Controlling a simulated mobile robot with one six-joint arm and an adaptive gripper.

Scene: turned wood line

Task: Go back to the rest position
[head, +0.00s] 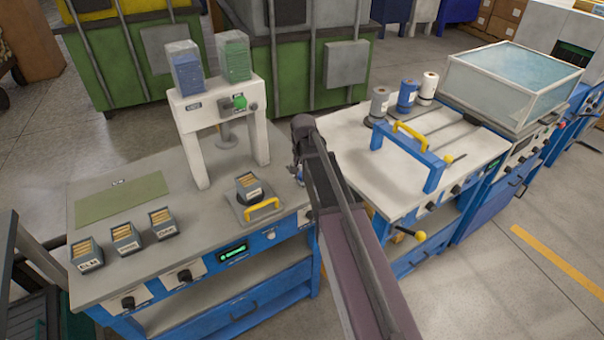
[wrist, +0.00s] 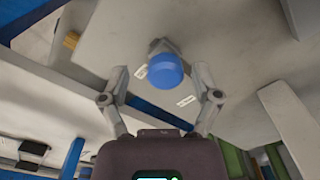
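My gripper (head: 300,162) is at the end of my arm, over the right edge of the grey press table (head: 160,258). In the wrist view my gripper (wrist: 161,76) has its two fingers spread wide, with nothing gripped. A blue round knob on a grey stem (wrist: 165,71) shows between the fingers, with clear gaps on both sides. Small white labels lie on the surface beside it. In the head view the knob is mostly hidden by my gripper; only a bit of blue shows there.
A white press frame (head: 195,140) carries two stacks. Three small boxes (head: 125,238) stand front left, and another sits on a yellow-handled plate (head: 262,208). To the right, a second table (head: 385,185) bears spools and a blue clamp (head: 433,172).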

